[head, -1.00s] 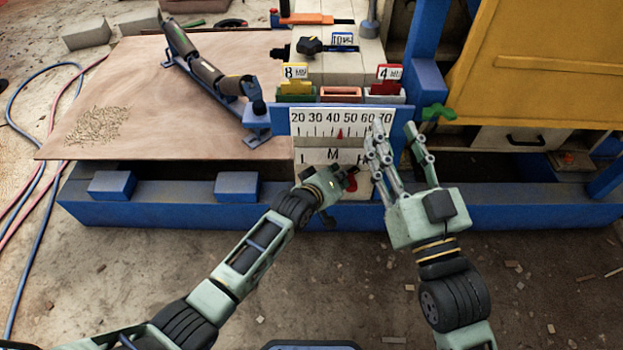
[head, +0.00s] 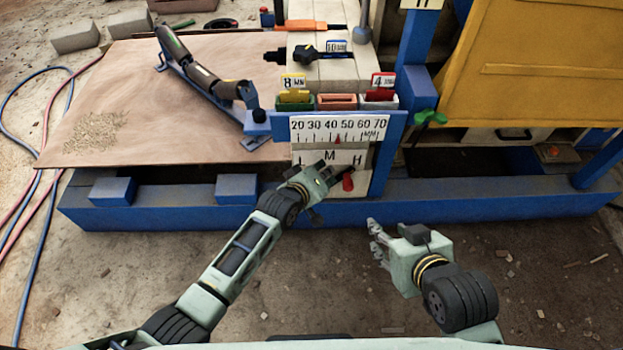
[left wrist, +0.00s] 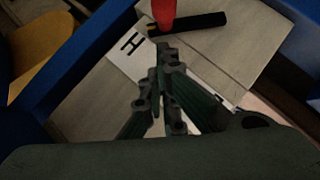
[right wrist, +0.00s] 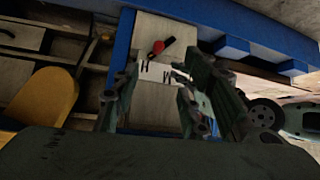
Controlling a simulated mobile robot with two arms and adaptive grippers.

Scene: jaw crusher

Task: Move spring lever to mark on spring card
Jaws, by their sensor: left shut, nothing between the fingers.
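The spring card (head: 331,157), marked L, M and H, is on the pale block below the millimetre scale. The spring lever, with a red knob (head: 348,181) and a dark bar, sits just below the H. In the left wrist view the knob (left wrist: 163,12) and bar (left wrist: 195,24) lie just beyond my left fingertips. My left gripper (head: 332,174) is shut and empty in front of the card, left of the knob; contact is unclear. My right gripper (head: 374,240) is open and empty, below and right of the card. The right wrist view also shows the red knob (right wrist: 157,47).
The scale plate (head: 338,128) with a red pointer is above the card. Coloured bins (head: 337,101) stand above it. A blue post (head: 384,158) and a green wing handle (head: 430,117) are at the right. A blue beam (head: 480,207) runs along the front.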

